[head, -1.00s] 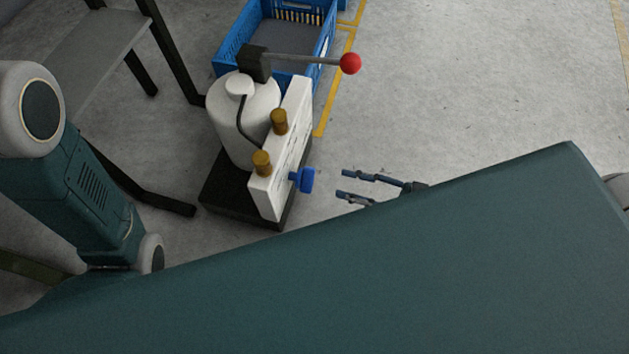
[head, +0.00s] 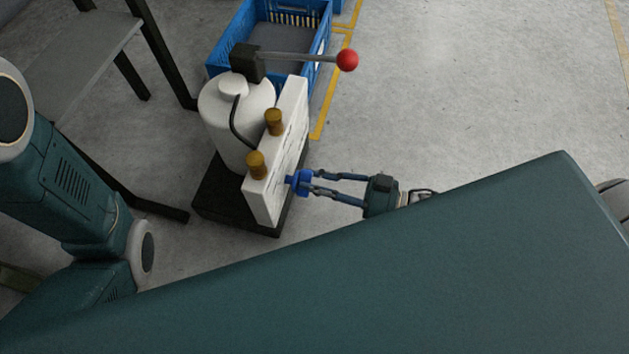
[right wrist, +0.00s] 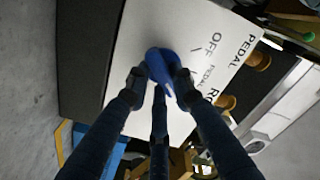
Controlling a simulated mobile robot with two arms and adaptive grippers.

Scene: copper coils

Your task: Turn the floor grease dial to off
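The blue dial (head: 298,181) sits on the front of a white panel (head: 264,201) on the floor grease unit. In the right wrist view the dial (right wrist: 160,64) is near the printed word OFF, with PEDAL printed farther along the panel (right wrist: 140,35). My right gripper (head: 309,181) has its fingers on both sides of the dial, drawn in close and apparently touching it; it also shows in the right wrist view (right wrist: 159,80). The fingers partly cover the dial, and I cannot tell which setting it points to. My left gripper is out of view.
The unit's white tank (head: 233,120) stands on a black base (head: 222,201), with brass knobs (head: 257,165) on the panel top and a red-ended lever (head: 347,60). A blue crate (head: 232,41) is behind. A dark-framed table (head: 82,62) stands at left. Floor at right is clear.

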